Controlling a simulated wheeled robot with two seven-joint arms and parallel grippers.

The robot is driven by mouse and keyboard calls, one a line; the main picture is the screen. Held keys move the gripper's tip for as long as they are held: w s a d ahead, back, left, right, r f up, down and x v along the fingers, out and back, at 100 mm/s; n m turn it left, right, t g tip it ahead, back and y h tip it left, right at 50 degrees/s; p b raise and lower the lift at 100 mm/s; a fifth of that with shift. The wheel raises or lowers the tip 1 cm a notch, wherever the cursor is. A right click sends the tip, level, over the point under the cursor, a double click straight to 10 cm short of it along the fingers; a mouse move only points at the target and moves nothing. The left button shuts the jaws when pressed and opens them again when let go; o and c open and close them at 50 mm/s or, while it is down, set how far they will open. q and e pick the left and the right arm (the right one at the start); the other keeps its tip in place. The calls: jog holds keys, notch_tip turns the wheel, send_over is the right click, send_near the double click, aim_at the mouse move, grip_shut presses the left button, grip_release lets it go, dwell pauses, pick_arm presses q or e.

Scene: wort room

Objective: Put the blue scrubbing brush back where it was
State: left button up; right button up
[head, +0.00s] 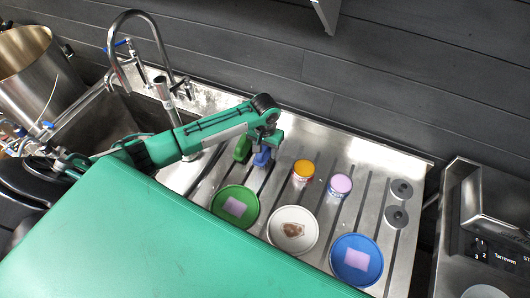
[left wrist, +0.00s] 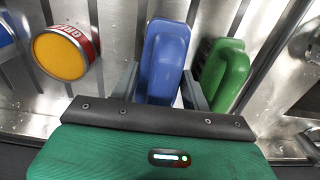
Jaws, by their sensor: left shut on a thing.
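The blue scrubbing brush (left wrist: 165,55) stands between the two fingers of my left gripper (left wrist: 160,92) in the left wrist view. My left gripper is shut on it. In the head view the brush (head: 262,157) shows as a small blue shape under the wrist of my left arm, over the steel drainboard (head: 330,150). A green brush (head: 242,149) is close beside it on the left. It also shows in the left wrist view (left wrist: 225,72), to the right of the blue one. I cannot tell whether the blue brush touches the drainboard. My right gripper is not in view.
A yellow-topped can (head: 303,170) and a pink-topped can (head: 340,185) stand right of the gripper. In front lie a green plate (head: 217,207), a white plate (head: 306,222) and a blue plate (head: 343,271). The sink (head: 95,125) and tap (head: 150,20) are at left.

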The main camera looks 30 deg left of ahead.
pick_arm(q)
notch_tip(320, 180, down, 3)
jog(key=shift+f+p, duration=0.1)
jog(key=shift+p, duration=0.2)
jog(key=shift+f, duration=0.1)
jog(key=o, duration=1)
jog(key=shift+o, duration=0.2)
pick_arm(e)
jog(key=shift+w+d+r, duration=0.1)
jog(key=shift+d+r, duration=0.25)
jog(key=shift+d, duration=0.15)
pick_arm(q)
notch_tip(320, 180, up, 12)
jog(key=b, duration=0.2)
jog(key=shift+f+b, duration=0.25)
jog(key=shift+b, duration=0.05)
jog(key=shift+r, duration=0.4)
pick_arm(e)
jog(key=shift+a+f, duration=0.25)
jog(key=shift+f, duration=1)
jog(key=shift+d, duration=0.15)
pick_arm(q)
jog(key=shift+s+f, duration=0.1)
